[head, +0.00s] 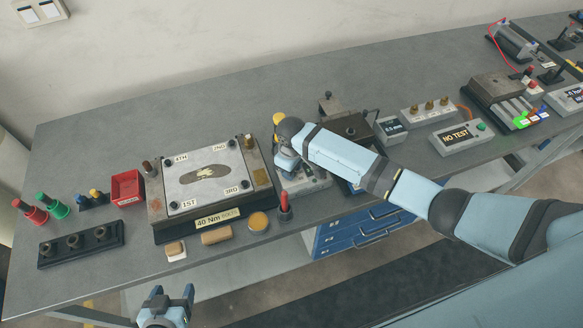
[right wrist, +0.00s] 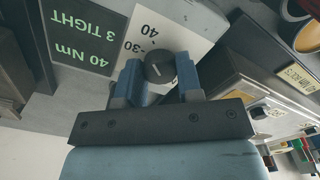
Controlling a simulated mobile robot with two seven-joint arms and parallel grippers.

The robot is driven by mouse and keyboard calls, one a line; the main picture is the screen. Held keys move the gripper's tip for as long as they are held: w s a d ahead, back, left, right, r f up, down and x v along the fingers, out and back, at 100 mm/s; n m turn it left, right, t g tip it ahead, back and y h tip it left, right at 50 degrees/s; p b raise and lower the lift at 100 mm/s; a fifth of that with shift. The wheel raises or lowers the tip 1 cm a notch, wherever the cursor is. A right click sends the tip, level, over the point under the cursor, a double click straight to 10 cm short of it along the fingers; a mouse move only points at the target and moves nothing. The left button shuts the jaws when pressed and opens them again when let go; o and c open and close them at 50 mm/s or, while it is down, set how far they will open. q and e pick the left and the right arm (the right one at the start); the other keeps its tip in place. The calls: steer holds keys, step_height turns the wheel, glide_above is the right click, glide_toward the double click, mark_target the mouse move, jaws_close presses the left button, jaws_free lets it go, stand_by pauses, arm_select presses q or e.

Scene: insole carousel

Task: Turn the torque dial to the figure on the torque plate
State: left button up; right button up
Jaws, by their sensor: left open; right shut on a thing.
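The torque dial (right wrist: 160,68) is a black round knob with a pale mark, on a white scale (right wrist: 165,30) with 30 and 40 legible, upside down in the right wrist view. My right gripper (right wrist: 160,80) is shut on the knob, one blue finger on each side. In the head view my right wrist hides the dial. A dark display (right wrist: 88,40) beside it reads "40 Nm 3 TIGHT". The torque plate (head: 217,218), a pale label on the front of the fixture, reads 40 Nm. My left gripper (head: 168,302) is open and empty at the bench's front edge.
The fixture (head: 163,226) carries a plate with a dark insole shape and numbered corners. A red-handled tool (head: 285,205) stands close to my right wrist. A red bin (head: 127,188) and a black socket block (head: 82,243) lie left. A "NO TEST" box (head: 460,137) stands right.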

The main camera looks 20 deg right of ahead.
steer(key=shift+m, duration=0.4)
steer(key=o, duration=0.9)
steer(key=shift+r, duration=0.15)
step_height(320, 180, up, 14)
steer(key=shift+f+b, duration=0.15)
steer(key=shift+b, duration=0.75)
